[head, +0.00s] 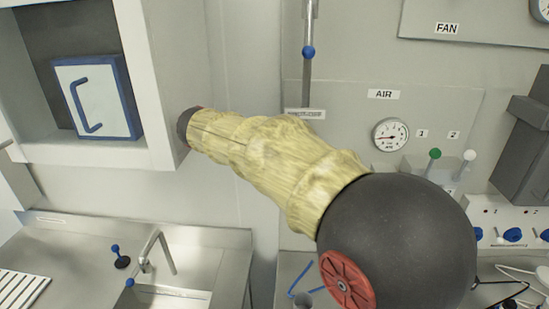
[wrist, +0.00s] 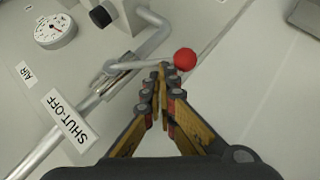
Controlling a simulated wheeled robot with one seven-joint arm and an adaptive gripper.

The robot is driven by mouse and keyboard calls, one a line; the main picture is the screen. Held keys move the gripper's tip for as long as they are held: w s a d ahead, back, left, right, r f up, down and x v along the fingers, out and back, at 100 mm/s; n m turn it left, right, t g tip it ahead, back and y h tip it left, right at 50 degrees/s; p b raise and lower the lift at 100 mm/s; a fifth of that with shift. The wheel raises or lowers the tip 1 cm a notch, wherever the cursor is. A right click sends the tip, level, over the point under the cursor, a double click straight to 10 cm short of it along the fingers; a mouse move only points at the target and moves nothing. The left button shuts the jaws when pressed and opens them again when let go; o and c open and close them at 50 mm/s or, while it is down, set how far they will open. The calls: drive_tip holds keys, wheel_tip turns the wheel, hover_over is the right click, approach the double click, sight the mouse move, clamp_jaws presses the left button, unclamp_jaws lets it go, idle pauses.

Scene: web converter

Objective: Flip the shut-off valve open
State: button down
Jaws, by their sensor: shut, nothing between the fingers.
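In the wrist view the shut-off valve (wrist: 112,68) sits on a grey pipe beside a white SHUT-OFF label (wrist: 70,125). Its thin metal lever (wrist: 140,65) lies across the pipe and points right, ending in a red ball (wrist: 185,59). My gripper (wrist: 163,70) is shut and empty. Its fingertips are at the lever, just left of the red ball; I cannot tell whether they touch it. In the head view the valve and my gripper cannot be made out, and my arm covers the middle of the picture.
The AIR gauge (head: 390,134) is on the wall panel, with a green-knobbed lever (head: 434,154) and a white-knobbed lever (head: 469,156) to its right. A blue-knobbed lever (head: 308,52) is above. A white cabinet (head: 160,90) and a steel sink (head: 170,297) are at left.

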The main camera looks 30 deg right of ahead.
drive_tip(key=shift+f+h+b, duration=0.4)
drive_tip(key=shift+f+b, duration=0.05)
drive_tip(key=shift+f, duration=0.35)
drive_tip(key=shift+w+f+b, duration=0.1)
drive_tip(key=shift+f+b, duration=0.15)
drive_tip(key=shift+b, duration=0.15)
drive_tip(key=f+b, duration=0.1)
drive_tip(key=s+d+f+b, duration=0.1)
drive_tip(key=b, duration=0.1)
drive_tip(key=d+f+b, duration=0.1)
drive_tip(key=b, duration=0.1)
drive_tip(key=shift+s+d+f, duration=0.15)
drive_tip(key=shift+s+d, duration=0.1)
drive_tip(key=shift+s, duration=0.05)
drive_tip(key=shift+s+d+r, duration=0.1)
drive_tip(key=shift+s+r, duration=0.05)
drive_tip(key=shift+r, duration=0.1)
drive_tip(key=v, duration=1.2)
